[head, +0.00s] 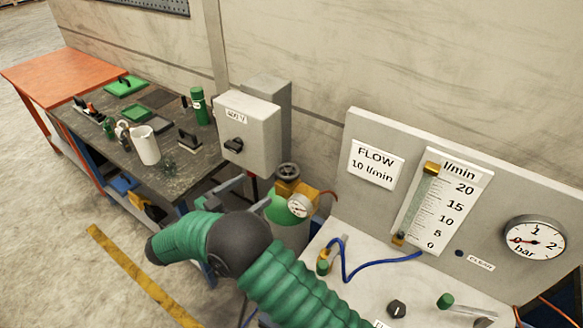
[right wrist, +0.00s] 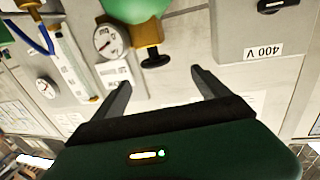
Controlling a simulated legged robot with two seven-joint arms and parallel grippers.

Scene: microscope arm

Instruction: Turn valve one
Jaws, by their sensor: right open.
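A dark handwheel (head: 288,170) sits on a brass valve body (head: 291,188) atop a green cylinder (head: 283,212) in the head view. The handwheel also shows in the right wrist view (right wrist: 155,58), ahead of the gap between the fingers. My right gripper (head: 243,196) is open and empty, close to the cylinder and apart from the wheel. Its two fingers are spread in the right wrist view (right wrist: 162,88). My right arm hides the cylinder's lower part. No label marking valve one is readable. My left gripper is out of view.
A small gauge (head: 299,205) sits beside the valve. A grey switch box (head: 248,132) is on the wall behind. A flow panel (head: 480,170) with a large gauge (head: 535,240) stands right. A cluttered bench (head: 185,170) is left.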

